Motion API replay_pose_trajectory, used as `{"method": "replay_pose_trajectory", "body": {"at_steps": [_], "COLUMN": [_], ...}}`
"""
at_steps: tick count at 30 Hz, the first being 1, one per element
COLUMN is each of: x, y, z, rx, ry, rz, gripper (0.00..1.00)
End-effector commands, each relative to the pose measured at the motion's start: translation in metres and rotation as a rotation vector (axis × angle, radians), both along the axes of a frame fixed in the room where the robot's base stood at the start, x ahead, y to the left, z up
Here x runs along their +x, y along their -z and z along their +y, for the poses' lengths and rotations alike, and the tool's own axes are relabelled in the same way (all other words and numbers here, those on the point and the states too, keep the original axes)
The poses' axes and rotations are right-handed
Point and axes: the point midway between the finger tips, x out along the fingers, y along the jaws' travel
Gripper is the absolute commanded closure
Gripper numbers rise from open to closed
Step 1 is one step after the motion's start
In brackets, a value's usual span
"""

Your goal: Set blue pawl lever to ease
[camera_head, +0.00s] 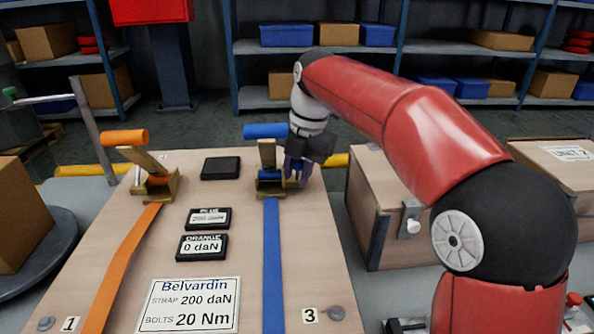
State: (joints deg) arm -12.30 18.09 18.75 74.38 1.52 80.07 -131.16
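The blue-strap ratchet (268,183) is a brass-coloured frame on the wooden board, with its blue handle (265,131) raised at the top. The blue strap (272,262) runs from it toward the front of the board. The blue pawl lever cannot be told apart clearly from the other small blue parts in the frame. My gripper (298,174) points down at the right side of this ratchet, very close to it. Contact cannot be told. Its fingertips are small and dark, so whether it is open or shut is unclear.
An orange ratchet (157,184) with an orange strap (120,268) stands at left. The orange display (202,247) reads 0 daN; the blue display (208,218) is too blurred to read surely. A sign (189,305) gives strap 200 daN. A wooden crate (385,215) stands right.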

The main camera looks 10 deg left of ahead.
Motion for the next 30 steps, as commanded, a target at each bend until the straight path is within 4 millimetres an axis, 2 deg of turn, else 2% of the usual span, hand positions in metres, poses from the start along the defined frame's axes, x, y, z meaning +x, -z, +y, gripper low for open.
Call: {"method": "replay_pose_trajectory", "body": {"at_steps": [2,14,30], "x": [0.0,0.001,0.015], "y": [0.0,-0.008,-0.006], "z": [0.0,0.0,0.005], "rx": [0.0,-0.014,-0.108], "ry": [0.0,0.0,-0.001], "rz": [0.0,0.057,0.431], "gripper": [1.0,1.0,1.0]}}
